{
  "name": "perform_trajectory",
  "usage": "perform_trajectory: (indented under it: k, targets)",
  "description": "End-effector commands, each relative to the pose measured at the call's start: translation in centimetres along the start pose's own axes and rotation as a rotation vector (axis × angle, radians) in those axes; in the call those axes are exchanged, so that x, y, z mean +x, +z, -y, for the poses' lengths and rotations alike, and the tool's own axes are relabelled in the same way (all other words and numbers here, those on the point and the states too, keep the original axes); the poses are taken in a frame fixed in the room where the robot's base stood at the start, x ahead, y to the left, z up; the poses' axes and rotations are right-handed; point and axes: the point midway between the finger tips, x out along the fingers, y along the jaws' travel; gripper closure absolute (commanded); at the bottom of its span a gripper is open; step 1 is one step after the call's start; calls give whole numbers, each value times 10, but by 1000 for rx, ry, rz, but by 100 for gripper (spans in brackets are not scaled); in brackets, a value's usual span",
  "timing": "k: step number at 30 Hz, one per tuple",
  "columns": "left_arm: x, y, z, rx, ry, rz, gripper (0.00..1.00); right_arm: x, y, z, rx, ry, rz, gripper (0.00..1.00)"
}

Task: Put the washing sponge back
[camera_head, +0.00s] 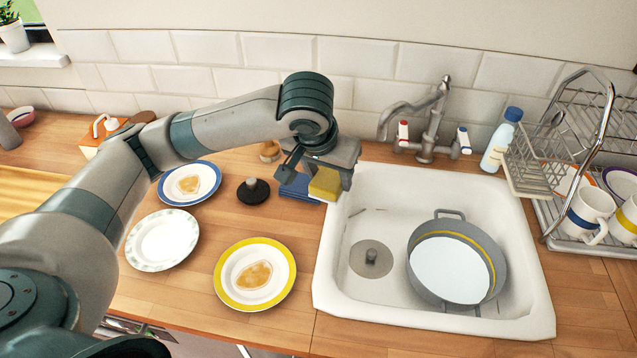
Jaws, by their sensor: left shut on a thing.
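My left arm reaches in from the left, and its gripper (320,180) is by the sink's back left corner. The gripper is shut on a yellow sponge (325,184). A flat blue item (298,188) lies on the counter just left of the sponge; I cannot tell whether it is a holder or a cloth. The gripper hides part of it, and I cannot tell whether the sponge touches it. My right gripper is not in view.
The white sink (335,285) holds a grey pot (455,262). A tap (428,130) stands behind it. A blue-capped bottle (497,145) and dish rack (590,240) are at right. Plates with food (233,295) (170,200), an empty plate (162,240) and a black stopper-like item (253,191) lie left.

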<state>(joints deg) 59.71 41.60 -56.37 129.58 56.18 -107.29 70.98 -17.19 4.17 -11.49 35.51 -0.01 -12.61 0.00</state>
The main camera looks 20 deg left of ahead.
Motion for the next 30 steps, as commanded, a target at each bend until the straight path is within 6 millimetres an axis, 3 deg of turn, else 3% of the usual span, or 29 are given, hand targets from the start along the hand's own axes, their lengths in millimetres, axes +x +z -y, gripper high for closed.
perform_trajectory:
  k: [12,24,30]
  targets:
    - [-1,-1,0,-9,-4,0,83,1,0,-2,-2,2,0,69]
    - [-21,-9,-4,-217,-91,4,83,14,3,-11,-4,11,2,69]
    - [-23,-10,-4,-235,-100,5,83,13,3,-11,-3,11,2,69]
